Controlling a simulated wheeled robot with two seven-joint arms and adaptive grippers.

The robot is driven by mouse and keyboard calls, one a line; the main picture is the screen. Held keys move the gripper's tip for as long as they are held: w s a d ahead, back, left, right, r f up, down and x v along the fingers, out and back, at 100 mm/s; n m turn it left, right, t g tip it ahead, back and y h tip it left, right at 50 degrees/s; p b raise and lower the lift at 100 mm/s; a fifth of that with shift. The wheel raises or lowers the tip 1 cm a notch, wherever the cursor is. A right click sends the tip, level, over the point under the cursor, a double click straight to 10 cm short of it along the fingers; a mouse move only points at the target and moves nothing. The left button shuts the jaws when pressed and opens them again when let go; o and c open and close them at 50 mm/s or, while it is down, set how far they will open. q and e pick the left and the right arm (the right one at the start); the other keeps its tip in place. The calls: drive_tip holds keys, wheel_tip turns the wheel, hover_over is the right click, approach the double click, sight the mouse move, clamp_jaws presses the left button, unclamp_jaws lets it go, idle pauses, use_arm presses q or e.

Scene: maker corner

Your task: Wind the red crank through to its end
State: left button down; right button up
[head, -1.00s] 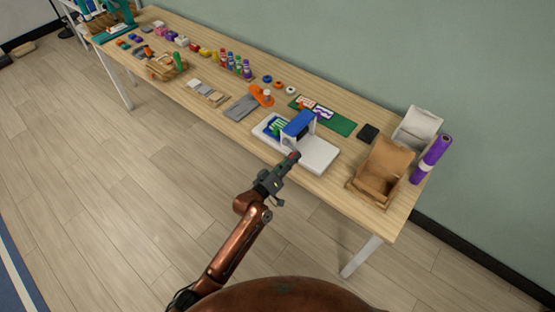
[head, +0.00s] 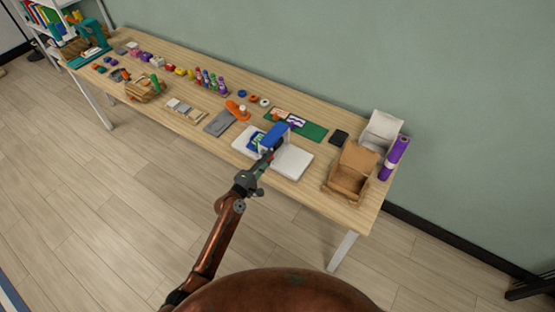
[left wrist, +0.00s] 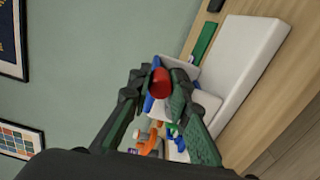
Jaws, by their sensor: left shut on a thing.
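The die-cutting machine has a white bed (head: 292,162) and a blue-topped housing (head: 275,134), and stands near the table's front edge. The red crank knob (left wrist: 161,83) shows between my left fingertips in the left wrist view. My left gripper (head: 272,151) is at the front side of the housing and is shut on the red knob; it also shows in the left wrist view (left wrist: 162,85). In the head view the fingers hide the knob and the crank arm. The white bed (left wrist: 250,60) also appears in the left wrist view. My right gripper is out of view.
An open cardboard box (head: 350,175), a purple roll (head: 394,158) and a black pad (head: 339,137) lie to the right. A green mat (head: 308,129) is behind the machine. A grey cloth (head: 220,122) and an orange tool (head: 236,108) are left of it.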

use_arm(q)
drive_tip(key=shift+w+a+r+n+p, duration=0.2)
drive_tip(key=shift+r+n, duration=0.1)
drive_tip(key=shift+n, duration=0.25)
drive_tip(key=shift+w+a+r+n+p, duration=0.15)
drive_tip(key=shift+a+r+n, duration=0.1)
drive_tip(key=shift+n, duration=0.3)
drive_tip(key=c, duration=1.8)
unclamp_jaws()
drive_tip(key=shift+o, duration=0.2)
drive_tip(key=v, duration=1.2)
drive_tip(key=shift+f, duration=0.15)
